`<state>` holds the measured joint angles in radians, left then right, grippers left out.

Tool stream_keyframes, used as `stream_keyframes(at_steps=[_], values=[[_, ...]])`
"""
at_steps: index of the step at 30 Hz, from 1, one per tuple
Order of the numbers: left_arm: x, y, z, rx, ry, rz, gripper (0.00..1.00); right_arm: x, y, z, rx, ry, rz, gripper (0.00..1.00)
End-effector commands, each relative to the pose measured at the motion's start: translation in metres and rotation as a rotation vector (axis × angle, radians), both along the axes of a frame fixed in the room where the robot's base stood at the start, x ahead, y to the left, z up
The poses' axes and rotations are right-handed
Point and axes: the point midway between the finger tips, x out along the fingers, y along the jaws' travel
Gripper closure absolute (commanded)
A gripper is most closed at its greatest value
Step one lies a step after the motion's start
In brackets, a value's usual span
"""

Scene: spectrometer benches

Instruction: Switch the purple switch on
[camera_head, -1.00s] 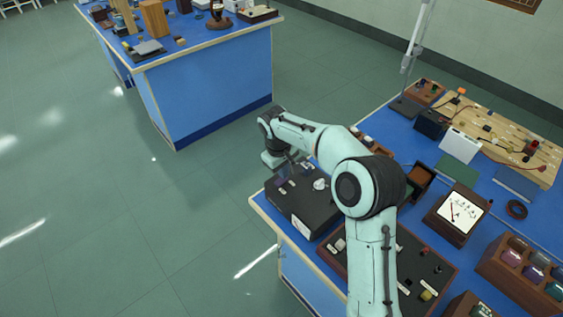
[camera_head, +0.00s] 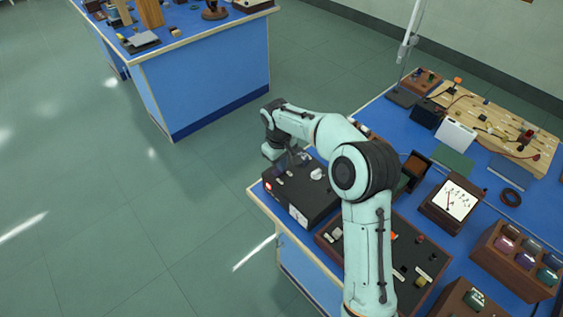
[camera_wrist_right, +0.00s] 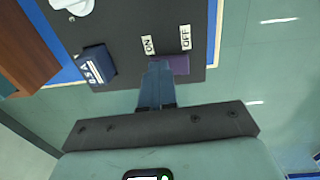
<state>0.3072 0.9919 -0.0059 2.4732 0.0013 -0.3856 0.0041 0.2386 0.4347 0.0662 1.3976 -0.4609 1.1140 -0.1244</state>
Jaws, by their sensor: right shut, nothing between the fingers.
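The purple switch (camera_wrist_right: 181,64) sits on a dark box (camera_wrist_right: 130,20), which also shows in the head view (camera_head: 310,200) at the bench's near left corner. In the wrist view, an ON label (camera_wrist_right: 149,46) and an OFF label (camera_wrist_right: 186,37) stand side by side above the switch. My right gripper (camera_wrist_right: 157,68) is shut and empty. Its fingertips lie over the ON side and hide that part of the switch; purple shows below OFF. I cannot tell whether they touch it. A small red spot (camera_head: 269,186) shows on the box's left end. My left gripper is not in view.
A blue block (camera_wrist_right: 97,66) and a white knob (camera_wrist_right: 75,5) are on the same box. A brown-edged panel (camera_head: 330,243), a meter (camera_head: 455,198) and a jar rack (camera_head: 510,262) stand nearby on the blue bench. Open floor lies left.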

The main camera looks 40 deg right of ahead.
Motion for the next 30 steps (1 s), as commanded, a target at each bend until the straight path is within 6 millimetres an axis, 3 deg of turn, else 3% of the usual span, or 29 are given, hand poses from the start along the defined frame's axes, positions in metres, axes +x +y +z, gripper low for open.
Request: stream_keyframes(at_steps=[9,20,23,28,30], values=[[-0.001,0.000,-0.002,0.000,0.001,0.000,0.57,-0.003,0.018,-0.003,0.010,0.014,0.004,1.00],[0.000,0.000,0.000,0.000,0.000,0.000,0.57,-0.003,0.018,0.001,0.008,0.012,0.003,1.00],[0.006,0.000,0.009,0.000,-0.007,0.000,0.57,-0.001,0.018,0.012,0.007,0.010,0.003,1.00],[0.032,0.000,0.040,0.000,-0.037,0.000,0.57,0.008,0.019,0.051,0.007,0.002,0.003,1.00],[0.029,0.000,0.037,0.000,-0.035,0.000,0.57,0.007,0.020,0.064,0.005,0.000,0.003,1.00]])
